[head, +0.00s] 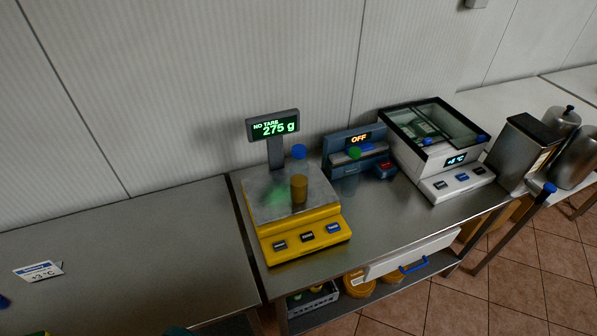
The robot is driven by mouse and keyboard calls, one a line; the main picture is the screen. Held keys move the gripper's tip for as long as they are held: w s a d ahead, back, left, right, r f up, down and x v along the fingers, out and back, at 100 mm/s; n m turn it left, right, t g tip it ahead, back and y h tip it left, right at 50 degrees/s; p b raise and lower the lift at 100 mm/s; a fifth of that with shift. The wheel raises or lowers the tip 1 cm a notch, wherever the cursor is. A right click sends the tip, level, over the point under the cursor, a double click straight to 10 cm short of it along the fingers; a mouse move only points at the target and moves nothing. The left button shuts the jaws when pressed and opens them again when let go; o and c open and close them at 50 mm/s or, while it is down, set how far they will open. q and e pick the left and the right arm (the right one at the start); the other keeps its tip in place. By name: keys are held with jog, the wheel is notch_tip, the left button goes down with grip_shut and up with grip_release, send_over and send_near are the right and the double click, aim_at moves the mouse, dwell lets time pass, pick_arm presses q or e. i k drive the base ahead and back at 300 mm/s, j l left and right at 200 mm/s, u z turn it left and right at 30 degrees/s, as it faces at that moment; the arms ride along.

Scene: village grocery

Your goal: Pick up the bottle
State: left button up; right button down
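The scale's display (274,126) reads 275 g. A dark teal rounded thing (178,331) is cut off by the bottom edge, and I cannot tell what it is. Neither of my grippers is in view.
Behind the scale is a blue-grey device (357,140) reading OFF. A white glass-lidded box (442,165) and steel canisters (575,158) stand to the right. The left steel table (130,250) is mostly bare, with a card (39,271). A white drawer (410,256) sits below the counter.

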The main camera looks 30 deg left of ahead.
aim_at(298, 167)
jog(key=i+l+u, duration=0.1)
jog(key=u, duration=0.9)
